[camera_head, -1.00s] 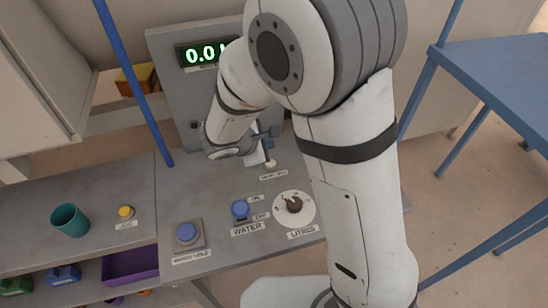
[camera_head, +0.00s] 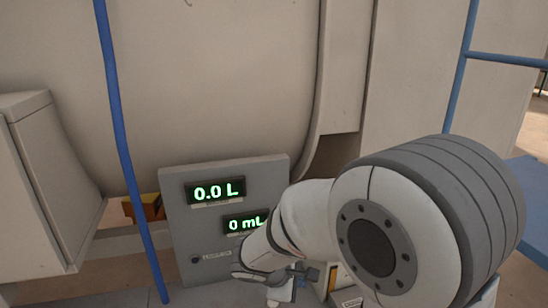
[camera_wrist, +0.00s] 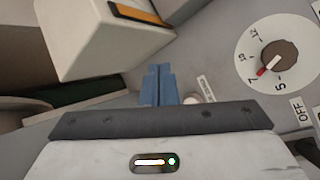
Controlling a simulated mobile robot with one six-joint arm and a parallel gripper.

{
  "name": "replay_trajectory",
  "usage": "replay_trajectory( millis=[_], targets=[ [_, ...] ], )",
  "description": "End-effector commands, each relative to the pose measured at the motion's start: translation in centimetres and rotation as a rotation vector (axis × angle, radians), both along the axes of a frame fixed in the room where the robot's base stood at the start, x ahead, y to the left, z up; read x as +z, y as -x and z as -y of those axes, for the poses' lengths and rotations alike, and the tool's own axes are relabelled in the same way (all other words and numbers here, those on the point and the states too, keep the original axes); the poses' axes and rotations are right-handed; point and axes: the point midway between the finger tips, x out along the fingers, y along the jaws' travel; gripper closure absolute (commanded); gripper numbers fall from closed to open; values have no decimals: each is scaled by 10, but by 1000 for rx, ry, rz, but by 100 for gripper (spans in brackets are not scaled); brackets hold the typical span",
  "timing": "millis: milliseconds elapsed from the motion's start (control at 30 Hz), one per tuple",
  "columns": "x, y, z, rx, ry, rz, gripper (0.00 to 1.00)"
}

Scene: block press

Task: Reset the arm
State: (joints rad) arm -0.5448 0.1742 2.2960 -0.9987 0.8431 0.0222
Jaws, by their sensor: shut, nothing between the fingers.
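My gripper is seen best in the wrist view (camera_wrist: 158,84), where its two blue-grey fingers lie together, shut and empty. They point over the grey control desk and touch nothing that I can make out. In the head view my arm reaches in from the lower right, and its wrist end is low in the picture, just in front of the grey display panel (camera_head: 181,248). The fingertips are hard to make out there.
A dial (camera_wrist: 279,56) lies right of my fingers, and a white box (camera_wrist: 104,42) is at upper left. A blue pole (camera_head: 121,130) stands left of the panel.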

Motion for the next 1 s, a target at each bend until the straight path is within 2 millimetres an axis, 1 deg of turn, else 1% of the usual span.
replay_trajectory(
  millis=[33, 100, 200, 333, 400, 500, 600, 767, 1000],
  targets=[
    [15, 11, 23, -116, -64, 17, 100],
    [28, 30, 46, -266, -153, 30, 100],
    [45, 59, 71, -469, -286, 51, 100],
    [63, 96, 90, -714, -472, 88, 100],
    [71, 114, 95, -831, -572, 109, 100],
    [81, 134, 97, -963, -701, 138, 100],
    [88, 147, 95, -1053, -801, 160, 100],
    [93, 156, 92, -1119, -882, 177, 100],
    [93, 156, 92, -1125, -890, 178, 100]
  ],
)
